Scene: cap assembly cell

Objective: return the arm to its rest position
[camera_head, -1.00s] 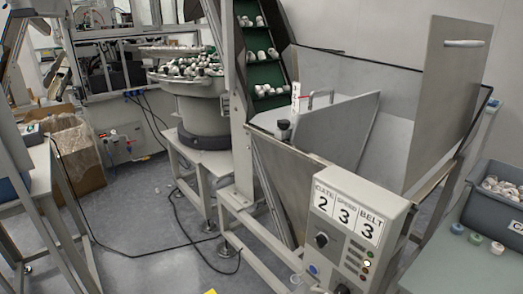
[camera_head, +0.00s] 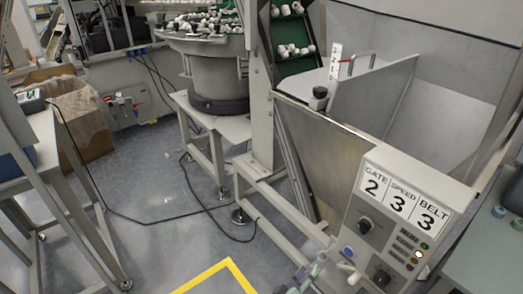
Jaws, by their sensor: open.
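I cannot make out my gripper in the head view. The view holds a cap feeding cell. A grey control box (camera_head: 399,212) carries the labels GATE 2, SPEED 3 and BELT 3, with knobs and a lit button below them. It stands at the front of a metal hopper (camera_head: 325,150). Some small pale and greenish parts (camera_head: 304,277) show at the bottom edge, too unclear to name.
A bowl feeder (camera_head: 215,75) with white and green caps stands on a pale stand at the back. A green belt (camera_head: 295,67) carries caps upward. A bench (camera_head: 30,150) is at left, beside a cardboard box (camera_head: 80,118). Yellow tape (camera_head: 205,276) marks open grey floor crossed by cables.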

